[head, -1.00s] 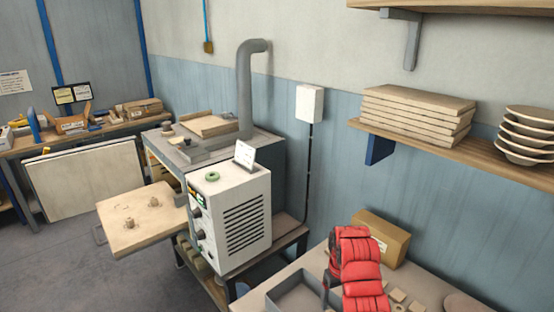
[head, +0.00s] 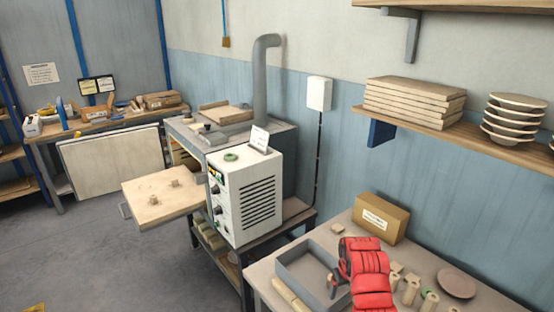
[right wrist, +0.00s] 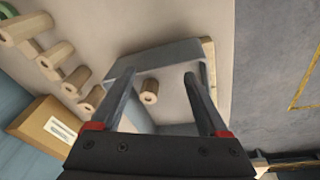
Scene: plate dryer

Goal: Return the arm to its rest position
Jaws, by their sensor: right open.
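My right arm, red and padded, comes up from the bottom right of the head view over the workbench. Its gripper (head: 336,290) is partly hidden there, beside the grey tray (head: 285,272). In the right wrist view the two dark fingers of the gripper (right wrist: 160,76) are spread apart. A small wooden cylinder (right wrist: 150,91) shows between them, with nothing seen gripped. The grey tray (right wrist: 170,52) shows beyond the fingers in that view. My left gripper is not in view.
Wooden cylinders (head: 411,291) and a brown disc (head: 456,283) are right of the arm. A cardboard box (head: 381,218) stands behind it. The white-fronted dryer (head: 246,200) with its pulled-out board (head: 160,194) is to the left. A shelf (head: 480,143) holds boards and bowls. Grey floor is open at left.

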